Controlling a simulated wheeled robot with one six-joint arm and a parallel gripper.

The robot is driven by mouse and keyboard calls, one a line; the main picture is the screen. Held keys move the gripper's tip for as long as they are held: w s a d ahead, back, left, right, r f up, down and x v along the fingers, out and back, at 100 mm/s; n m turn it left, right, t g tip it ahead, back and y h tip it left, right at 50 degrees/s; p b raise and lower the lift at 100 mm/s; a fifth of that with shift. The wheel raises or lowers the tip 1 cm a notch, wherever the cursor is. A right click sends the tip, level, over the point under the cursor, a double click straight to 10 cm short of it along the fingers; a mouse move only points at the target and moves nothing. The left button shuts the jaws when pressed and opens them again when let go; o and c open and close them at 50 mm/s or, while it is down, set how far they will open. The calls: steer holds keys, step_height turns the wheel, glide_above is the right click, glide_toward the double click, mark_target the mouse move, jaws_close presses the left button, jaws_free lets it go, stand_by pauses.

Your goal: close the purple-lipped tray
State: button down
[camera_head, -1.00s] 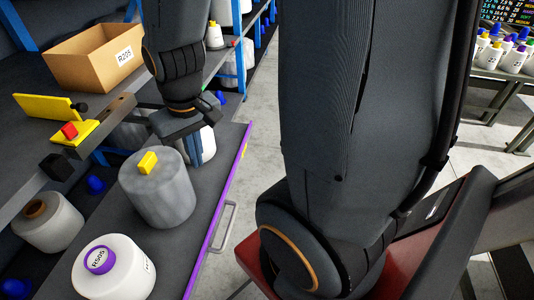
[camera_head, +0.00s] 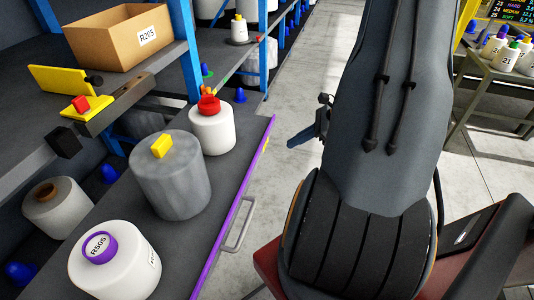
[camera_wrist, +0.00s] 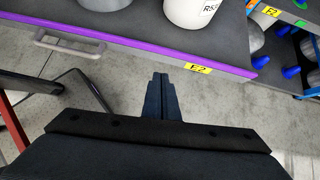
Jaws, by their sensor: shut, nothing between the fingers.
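The purple-lipped tray (camera_head: 231,206) is pulled out from the shelf at the left, with a grey handle (camera_head: 238,224) on its front. In the wrist view its purple lip (camera_wrist: 130,45) runs across the top, with the handle (camera_wrist: 70,42) at the left and a yellow E2 label (camera_wrist: 198,68). My gripper (camera_wrist: 160,78) is shut and empty, over the floor in front of the lip and apart from it. In the head view my gripper (camera_head: 298,142) shows only partly, right of the tray; the arm hides the rest.
A cardboard box (camera_head: 130,45) sits on the shelf above. Grey floor (camera_head: 285,85) is clear beside the tray.

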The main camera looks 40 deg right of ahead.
steer(key=shift+m+t, duration=0.4)
steer(key=shift+m, duration=0.2)
steer(key=shift+w+d+r+p+x, duration=0.15)
steer(key=shift+w+p+x, duration=0.2)
steer(key=shift+x, duration=1.7)
steer(key=shift+w+d+r+p+x, duration=0.15)
steer(key=shift+p+x, duration=0.25)
steer(key=shift+x, duration=1.7)
steer(key=shift+w+d+r+p+x, duration=0.1)
steer(key=shift+w+d+p+x, duration=0.2)
steer(key=shift+x, duration=1.75)
steer(key=shift+a, duration=0.1)
steer(key=shift+f, duration=0.1)
